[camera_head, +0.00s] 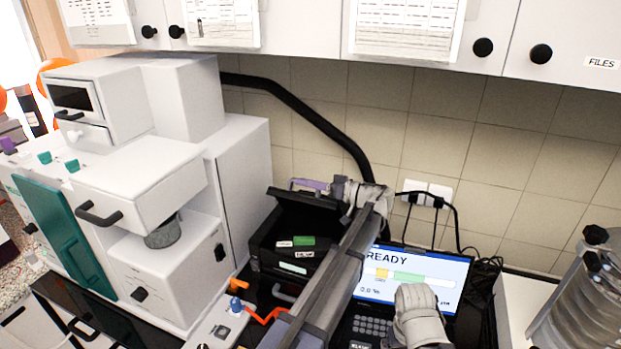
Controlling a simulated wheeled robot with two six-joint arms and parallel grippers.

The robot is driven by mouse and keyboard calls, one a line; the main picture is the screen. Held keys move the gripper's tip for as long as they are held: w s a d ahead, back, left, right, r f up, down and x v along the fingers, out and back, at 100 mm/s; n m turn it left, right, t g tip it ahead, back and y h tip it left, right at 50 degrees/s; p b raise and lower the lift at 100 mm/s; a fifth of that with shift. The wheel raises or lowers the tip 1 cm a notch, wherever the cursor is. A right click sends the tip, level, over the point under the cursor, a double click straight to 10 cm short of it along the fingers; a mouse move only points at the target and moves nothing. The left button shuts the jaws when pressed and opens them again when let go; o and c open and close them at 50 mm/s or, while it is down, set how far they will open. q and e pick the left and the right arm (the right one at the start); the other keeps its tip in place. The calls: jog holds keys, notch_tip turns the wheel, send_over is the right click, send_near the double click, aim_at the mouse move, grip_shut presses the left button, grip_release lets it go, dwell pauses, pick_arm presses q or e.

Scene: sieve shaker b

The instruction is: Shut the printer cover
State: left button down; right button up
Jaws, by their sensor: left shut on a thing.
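The black printer (262,248) stands on the counter between the tall white machine and the lit screen. Its black cover (308,209) is raised at the back, and green and white labels show on the printer below it. My left arm crosses in front of the printer's right side. My left gripper (306,185) reaches the cover's top edge and is shut on the cover, though its fingertips show small. Part of my right arm shows in front of the screen; its gripper is not visible.
The white machine (240,180) stands close on the left, its drawer (138,185) jutting out. The lit screen (420,273) is close on the right. A black hose (300,112) runs along the tiled wall. A stack of metal sieves (585,305) stands far right.

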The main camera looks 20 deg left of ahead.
pick_arm(q)
jog(key=s+f+n+b, duration=0.2)
jog(key=s+f+b, duration=0.1)
jog(key=s, duration=0.3)
jog(key=shift+f+n, duration=0.4)
jog(key=shift+f, duration=0.15)
jog(key=shift+a, duration=0.1)
jog(key=c, duration=0.8)
grip_release()
jog(key=d, duration=0.8)
jog(key=shift+s, duration=0.2)
jog(key=shift+a, duration=0.1)
jog(key=shift+c, duration=0.3)
